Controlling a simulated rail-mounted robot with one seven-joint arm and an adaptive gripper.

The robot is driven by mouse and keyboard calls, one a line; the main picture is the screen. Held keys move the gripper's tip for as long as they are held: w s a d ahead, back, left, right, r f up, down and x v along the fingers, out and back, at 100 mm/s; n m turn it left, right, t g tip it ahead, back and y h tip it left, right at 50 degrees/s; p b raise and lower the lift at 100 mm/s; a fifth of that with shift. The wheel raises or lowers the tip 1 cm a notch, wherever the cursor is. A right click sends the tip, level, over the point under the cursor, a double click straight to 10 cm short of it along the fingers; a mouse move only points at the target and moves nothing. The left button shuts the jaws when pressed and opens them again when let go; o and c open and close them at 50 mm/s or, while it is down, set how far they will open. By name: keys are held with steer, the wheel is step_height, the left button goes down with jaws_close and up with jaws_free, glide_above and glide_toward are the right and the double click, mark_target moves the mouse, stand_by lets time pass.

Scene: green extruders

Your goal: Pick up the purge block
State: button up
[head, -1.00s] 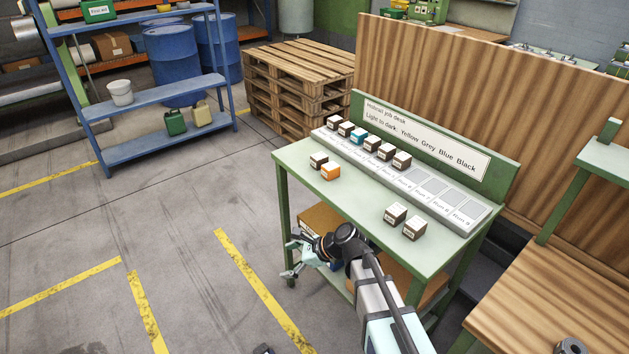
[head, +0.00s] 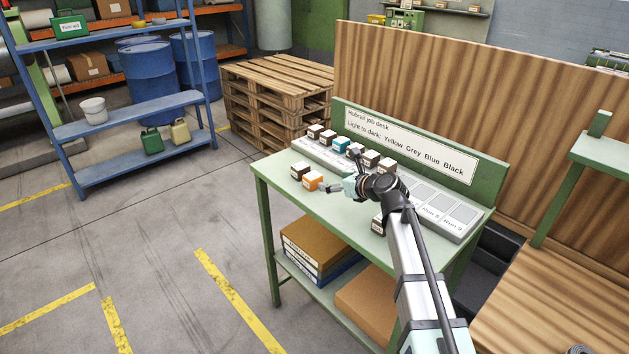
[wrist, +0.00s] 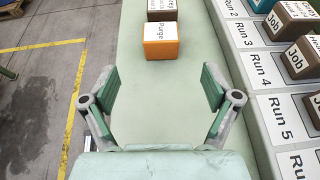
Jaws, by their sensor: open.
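The purge block is an orange block (wrist: 161,42) with a white top labelled "Purge", standing upright on the green desk near its left edge in the wrist view. It also shows in the head view (head: 313,181). My gripper (wrist: 160,90) is open and empty, its two fingers spread wide over the desk. The purge block lies ahead of the fingertips, roughly centred between them and apart from both. In the head view my gripper (head: 341,187) is just right of the block, above the desk top.
A dark brown block (wrist: 162,10) stands right behind the purge block, close to it. A raised rack (wrist: 262,110) with numbered run slots and several blocks runs along the right. The desk (wrist: 150,122) between my fingers is clear.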

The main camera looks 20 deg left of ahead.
mark_target(314, 176)
steer(key=p+x, duration=0.1)
steer(key=x, duration=0.5)
steer(key=shift+w+a+f, duration=0.15)
steer(key=shift+w+a, duration=0.05)
steer(key=shift+a, duration=0.05)
steer(key=p+x, duration=0.1)
steer(key=x, duration=0.3)
steer(key=shift+w+a, duration=0.15)
steer(key=shift+w, duration=0.05)
steer(key=shift+w+a+f+p, duration=0.15)
steer(key=shift+a+p, duration=0.15)
steer(key=shift+a, duration=0.05)
steer(key=shift+c, duration=0.3)
steer(key=c, duration=1.2)
